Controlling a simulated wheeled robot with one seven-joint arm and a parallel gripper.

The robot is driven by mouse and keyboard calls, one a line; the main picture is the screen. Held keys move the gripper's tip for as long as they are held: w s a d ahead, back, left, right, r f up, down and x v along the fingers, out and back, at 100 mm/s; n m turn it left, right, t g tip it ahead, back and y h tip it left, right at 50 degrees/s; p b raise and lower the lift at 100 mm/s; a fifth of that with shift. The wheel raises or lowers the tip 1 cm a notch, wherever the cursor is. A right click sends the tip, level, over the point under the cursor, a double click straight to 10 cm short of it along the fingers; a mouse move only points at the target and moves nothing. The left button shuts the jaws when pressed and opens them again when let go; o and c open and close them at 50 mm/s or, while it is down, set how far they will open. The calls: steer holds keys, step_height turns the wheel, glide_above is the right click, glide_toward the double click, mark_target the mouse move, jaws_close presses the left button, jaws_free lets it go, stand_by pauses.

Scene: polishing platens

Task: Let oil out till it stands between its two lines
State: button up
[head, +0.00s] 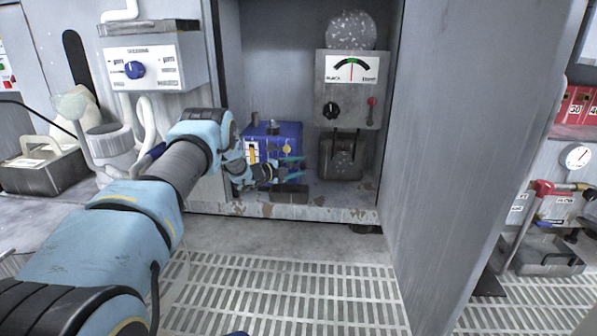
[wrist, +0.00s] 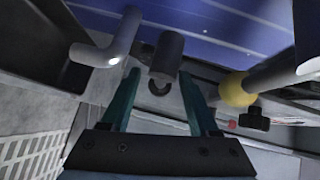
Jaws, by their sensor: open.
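A blue oil tank (head: 283,131) stands on the floor of the open cabinet, and its blue wall fills the top of the wrist view (wrist: 220,35). A pale gauge strip with amber in it (head: 252,153) is on its front; the level and its lines are too small to read. My gripper (head: 294,172) is at the tank's lower front, open. In the wrist view, a grey cylindrical knob (wrist: 166,57) lies between the fingertips (wrist: 160,80), with no clear grip on it. A grey bent spout (wrist: 116,45) is left of the knob.
A small dark tray (head: 290,194) sits below my gripper. In the wrist view, a yellow ball (wrist: 237,90) and a black wing knob (wrist: 254,118) are close to the right finger. A grey dial unit (head: 350,88) stands right of the tank. The cabinet door (head: 470,130) is open at right.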

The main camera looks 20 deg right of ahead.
steer(key=shift+d, duration=0.25)
jaws_close()
stand_by(0.4)
